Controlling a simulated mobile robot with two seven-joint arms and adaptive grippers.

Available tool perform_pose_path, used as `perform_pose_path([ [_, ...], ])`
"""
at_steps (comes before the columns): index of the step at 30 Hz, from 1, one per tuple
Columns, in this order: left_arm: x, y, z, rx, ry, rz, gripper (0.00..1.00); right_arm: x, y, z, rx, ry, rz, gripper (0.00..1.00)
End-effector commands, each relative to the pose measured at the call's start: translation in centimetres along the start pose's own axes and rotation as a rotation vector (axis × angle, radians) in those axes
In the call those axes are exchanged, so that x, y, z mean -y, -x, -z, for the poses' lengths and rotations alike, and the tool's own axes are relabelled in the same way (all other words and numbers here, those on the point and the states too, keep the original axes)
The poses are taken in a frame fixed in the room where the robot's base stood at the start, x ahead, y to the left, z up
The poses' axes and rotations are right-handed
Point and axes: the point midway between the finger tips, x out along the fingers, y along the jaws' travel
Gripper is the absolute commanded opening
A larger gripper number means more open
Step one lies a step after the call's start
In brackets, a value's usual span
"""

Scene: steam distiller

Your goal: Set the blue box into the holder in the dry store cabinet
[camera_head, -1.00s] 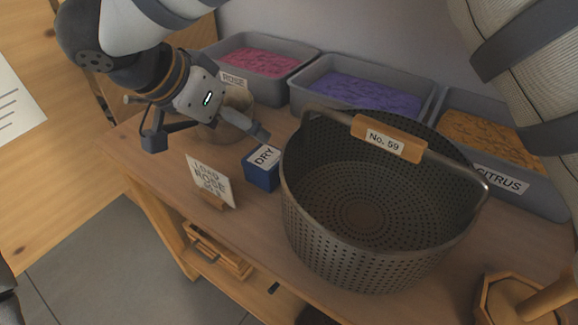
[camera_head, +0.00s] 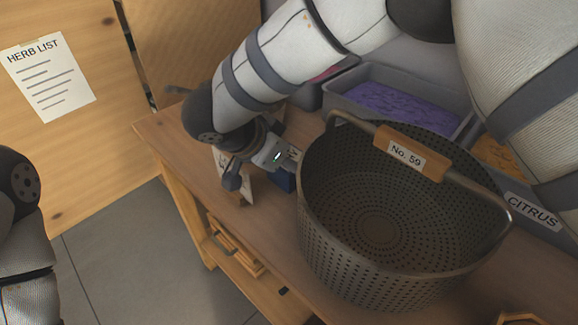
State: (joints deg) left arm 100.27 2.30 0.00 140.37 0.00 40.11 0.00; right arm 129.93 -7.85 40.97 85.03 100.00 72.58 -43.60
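The blue box (camera_head: 283,181) stands on the wooden table, left of the dark basket; only part of it shows. Its white top label, which read DRY earlier, is mostly covered. My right gripper (camera_head: 262,178), on the arm reaching across from the right, is over the box. Its near finger hangs left of the box with a gap between them, so it looks open; the far finger is hidden. My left arm shows at the left edge, its gripper out of view. I cannot make out the holder or the dry store cabinet.
A perforated basket (camera_head: 335,235) with a No. 59 handle tag stands close right of the box. A card (camera_head: 246,186) stands just left of it, partly behind the gripper. A purple-filled bin (camera_head: 455,125) and a citrus bin (camera_head: 530,212) line the back. A herb list (camera_head: 50,75) hangs at left.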

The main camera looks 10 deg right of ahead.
Motion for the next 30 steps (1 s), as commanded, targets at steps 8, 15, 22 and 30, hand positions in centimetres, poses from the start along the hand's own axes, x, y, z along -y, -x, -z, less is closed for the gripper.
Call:
perform_pose_path([
  [8, 0.0, 0.0, 0.0, 0.001, 0.0, 0.0, 0.75, 0.0, -0.1, 0.0, 0.0, 0.0, 0.0, 0.62],
  [15, 0.0, 0.0, 0.0, 0.001, 0.0, 0.0, 0.75, 0.0, -0.1, 0.0, 0.0, 0.0, 0.0, 0.15],
  [22, 0.0, 0.0, 0.0, 0.001, 0.0, 0.0, 0.75, 0.0, 0.0, 0.1, 0.0, 0.0, 0.001, 0.15],
  [30, 0.0, 0.5, 0.3, -0.016, 0.0, -0.001, 0.75, 0.2, 4.2, 2.0, -0.002, -0.001, 0.007, 0.15],
])
